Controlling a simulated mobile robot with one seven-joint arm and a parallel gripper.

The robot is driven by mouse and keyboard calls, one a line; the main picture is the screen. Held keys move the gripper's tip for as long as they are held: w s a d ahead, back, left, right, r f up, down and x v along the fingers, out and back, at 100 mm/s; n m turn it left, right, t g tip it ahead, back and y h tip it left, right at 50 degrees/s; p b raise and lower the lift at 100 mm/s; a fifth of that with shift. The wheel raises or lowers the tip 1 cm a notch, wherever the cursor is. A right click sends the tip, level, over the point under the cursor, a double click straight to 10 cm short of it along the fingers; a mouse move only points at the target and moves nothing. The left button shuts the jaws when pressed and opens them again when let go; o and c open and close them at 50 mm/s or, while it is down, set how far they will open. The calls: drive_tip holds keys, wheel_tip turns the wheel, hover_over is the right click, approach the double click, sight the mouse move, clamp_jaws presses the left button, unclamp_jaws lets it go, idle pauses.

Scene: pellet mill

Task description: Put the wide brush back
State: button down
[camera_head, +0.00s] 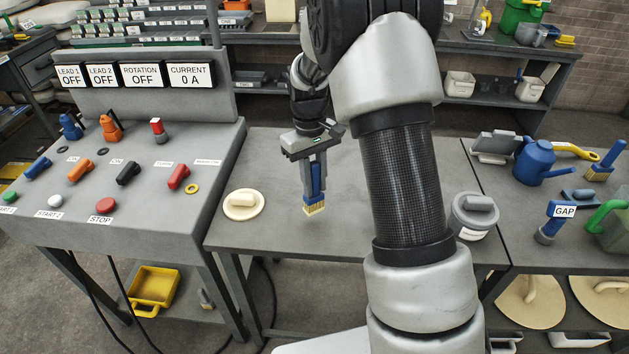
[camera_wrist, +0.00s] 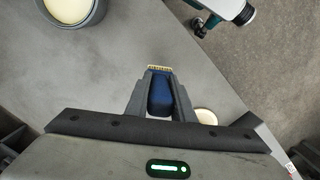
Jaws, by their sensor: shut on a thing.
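My gripper (camera_head: 313,187) is shut on a brush with a blue handle and pale yellow bristles (camera_head: 314,208). The bristles point down and hang over the grey table (camera_head: 270,195). In the wrist view the blue brush body (camera_wrist: 160,95) sits between the two fingers of my gripper (camera_wrist: 160,92), with the bristles just beyond the fingertips. The upper part of the handle is hidden by my gripper. Another brush with a blue handle (camera_head: 605,160) stands tilted at the far right. I cannot tell which of the two is wider.
A grey lidded pot (camera_head: 474,214) stands right of my arm. A blue watering can (camera_head: 538,160) and a GAP-labelled tool (camera_head: 556,216) are on the right table. A control panel (camera_head: 110,190) borders the left.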

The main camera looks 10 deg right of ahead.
sight(315, 195)
drive_tip(key=shift+f, duration=0.1)
idle(0.3)
drive_tip(key=shift+f+b, duration=0.3)
drive_tip(key=shift+f, duration=0.1)
drive_tip(key=shift+f, duration=0.1)
drive_tip(key=shift+f+b, duration=0.4)
drive_tip(key=shift+f, duration=0.2)
drive_tip(key=shift+f, duration=0.1)
idle(0.4)
drive_tip(key=shift+f+b, duration=0.35)
drive_tip(key=shift+f, duration=0.2)
drive_tip(key=shift+f, duration=0.15)
